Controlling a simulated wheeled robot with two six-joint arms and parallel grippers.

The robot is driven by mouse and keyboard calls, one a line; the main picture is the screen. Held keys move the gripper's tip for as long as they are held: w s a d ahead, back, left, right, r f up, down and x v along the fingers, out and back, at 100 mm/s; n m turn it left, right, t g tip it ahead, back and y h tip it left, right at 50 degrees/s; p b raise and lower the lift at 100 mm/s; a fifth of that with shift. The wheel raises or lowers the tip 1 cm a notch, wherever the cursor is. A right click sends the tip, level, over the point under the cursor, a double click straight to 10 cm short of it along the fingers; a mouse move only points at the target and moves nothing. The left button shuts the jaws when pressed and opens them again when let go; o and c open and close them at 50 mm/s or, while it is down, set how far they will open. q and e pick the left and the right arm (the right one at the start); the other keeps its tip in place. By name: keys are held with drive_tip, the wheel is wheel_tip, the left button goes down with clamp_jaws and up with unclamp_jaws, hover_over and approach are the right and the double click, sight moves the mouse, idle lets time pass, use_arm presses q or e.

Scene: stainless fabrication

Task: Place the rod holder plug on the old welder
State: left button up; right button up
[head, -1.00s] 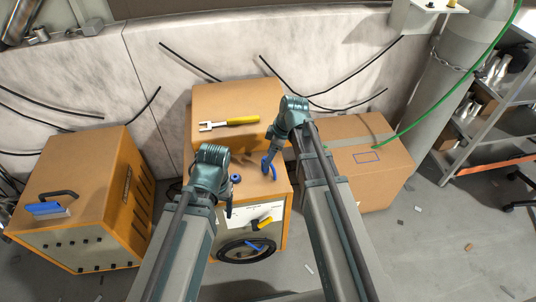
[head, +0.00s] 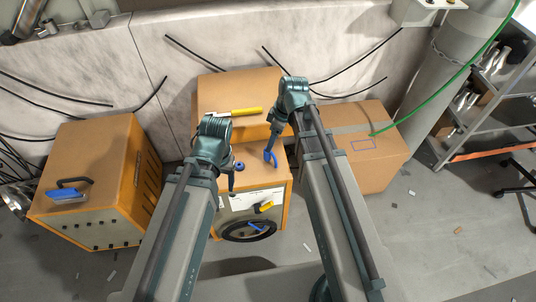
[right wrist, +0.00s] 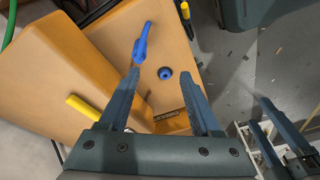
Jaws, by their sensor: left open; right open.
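Two orange cabinets with tan tops look like welders, and I cannot tell which is the old one. One (head: 95,145) stands at the left with a blue-and-black handled tool on top. The middle one (head: 286,205) has a black round port in front. On its top are a blue ring-like plug (head: 239,166) and a curved blue piece (head: 271,157); I cannot tell which is the rod holder plug. My right gripper (right wrist: 161,100) is open and empty above that top, the ring (right wrist: 165,73) showing between and beyond its fingers. My left gripper (head: 230,188) is open and empty beside the cabinet's front left.
A brown box (head: 215,90) behind carries a yellow-handled wrench (head: 245,110). A taped carton (head: 370,165) stands at the right, with a pillar and shelves (head: 480,90) beyond. Black cables hang on the wall. Floor at the front right is mostly clear, with small scraps.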

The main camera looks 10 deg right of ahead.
drive_tip(key=s+a+m+g+h, duration=0.1)
drive_tip(key=s+a+m+h, duration=0.2)
drive_tip(key=s, duration=1)
drive_tip(key=a+m, duration=0.3)
drive_tip(key=m, duration=0.1)
drive_tip(key=shift+a+f+m+h, duration=0.15)
drive_tip(key=shift+m+h, duration=0.25)
use_arm(q)
drive_tip(key=shift+r, duration=0.15)
